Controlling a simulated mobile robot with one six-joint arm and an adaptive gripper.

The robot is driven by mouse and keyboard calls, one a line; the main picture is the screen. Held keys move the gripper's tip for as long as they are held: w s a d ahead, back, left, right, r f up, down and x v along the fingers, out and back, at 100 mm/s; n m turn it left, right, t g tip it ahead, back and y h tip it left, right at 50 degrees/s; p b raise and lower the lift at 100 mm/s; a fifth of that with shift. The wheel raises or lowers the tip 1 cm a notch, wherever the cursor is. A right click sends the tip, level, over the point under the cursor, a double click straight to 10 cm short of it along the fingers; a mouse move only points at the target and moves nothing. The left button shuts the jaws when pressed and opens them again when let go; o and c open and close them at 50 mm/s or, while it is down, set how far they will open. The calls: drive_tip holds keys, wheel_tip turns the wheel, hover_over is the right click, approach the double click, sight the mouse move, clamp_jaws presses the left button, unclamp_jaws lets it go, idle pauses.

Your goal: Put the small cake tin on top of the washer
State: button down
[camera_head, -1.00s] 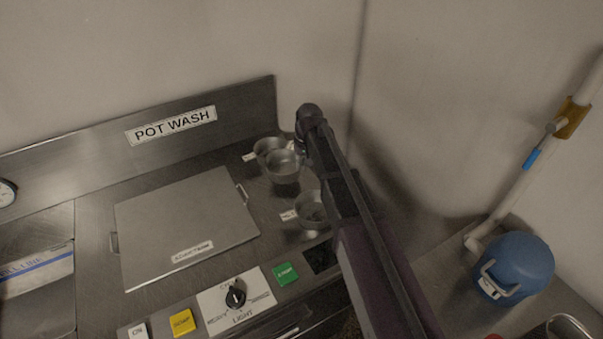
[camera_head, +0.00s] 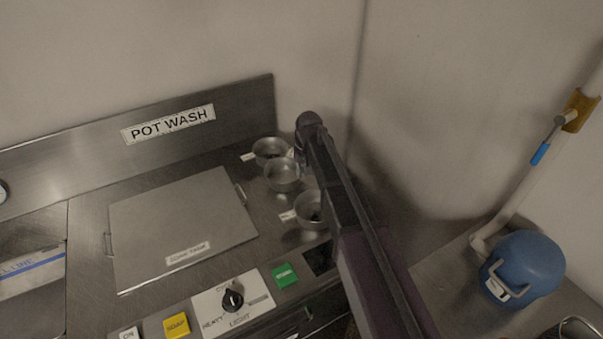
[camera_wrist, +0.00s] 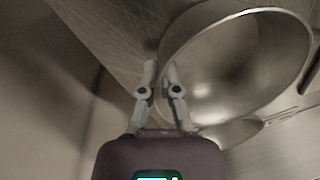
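The small cake tin (camera_head: 282,178) is a round, open metal tin. In the head view it is over the right part of the washer top, between two similar round metal vessels, and looks about level. I cannot tell whether its base touches the steel. In the wrist view the tin (camera_wrist: 235,65) is large, right of the fingers. My gripper (camera_wrist: 161,68) has its fingers close together with the tin's near wall between the tips. In the head view my arm hides most of the gripper. The washer (camera_head: 185,222) is a steel unit with a square lid, below a POT WASH sign.
A back vessel (camera_head: 269,147) and a front vessel (camera_head: 310,212) stand close to the tin, each beside a small label. The dial panel (camera_head: 233,298) and coloured buttons line the washer's front. The lid top is clear. A blue container (camera_head: 525,265) stands at right.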

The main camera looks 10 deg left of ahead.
drive_tip(key=shift+f, duration=0.2)
drive_tip(key=c, duration=0.8)
unclamp_jaws()
drive_tip(key=shift+r, duration=0.25)
wheel_tip(320, 180, up, 12)
drive_tip(key=d+p, duration=0.1)
drive_tip(key=p, duration=1.1)
drive_tip(key=shift+w+d, duration=0.2)
drive_tip(key=shift+w, duration=0.05)
drive_tip(key=shift+f, duration=0.1)
drive_tip(key=s+d+m, duration=0.1)
drive_tip(key=s+d, duration=0.8)
drive_tip(key=d, duration=0.4)
drive_tip(key=s+d+m+h, duration=0.1)
drive_tip(key=s+d+m, duration=0.1)
drive_tip(key=s+d, duration=0.8)
drive_tip(key=d, duration=0.3)
drive_tip(key=shift+d+m, duration=0.3)
drive_tip(key=shift+d, duration=0.05)
